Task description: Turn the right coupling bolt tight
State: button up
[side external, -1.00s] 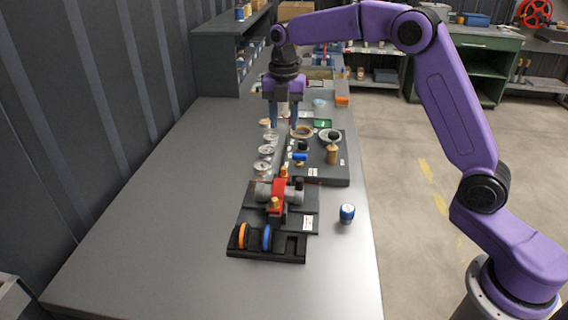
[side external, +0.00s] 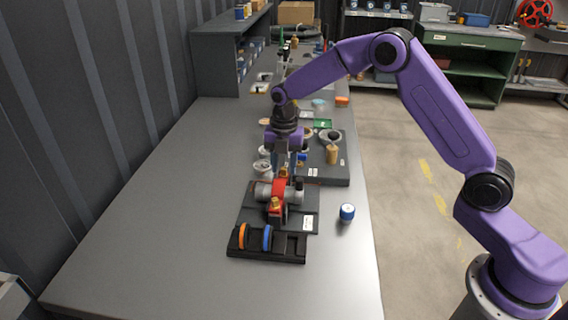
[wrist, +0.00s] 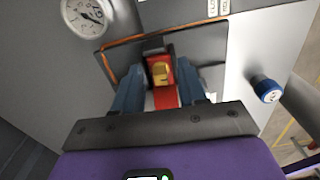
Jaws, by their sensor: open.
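The pump assembly has a red coupling (side external: 280,189) between grey cylinders on a dark base plate (side external: 250,215). Two brass bolts sit on the coupling: one at its near end (side external: 274,204) and one at its far end (side external: 284,172). In the wrist view, a brass bolt (wrist: 159,70) on the red coupling (wrist: 166,97) shows between the fingers. My gripper (wrist: 163,85) is open and points down, above the far end of the coupling in the side view (side external: 284,165). Its fingertips are partly hidden there, and I cannot tell whether they touch the bolt.
A blue-capped jar (side external: 347,213) stands to the right. Gauges (side external: 262,167) and a parts board (side external: 335,172) lie behind. The front and left bench are clear.

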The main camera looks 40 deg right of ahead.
grip_shut()
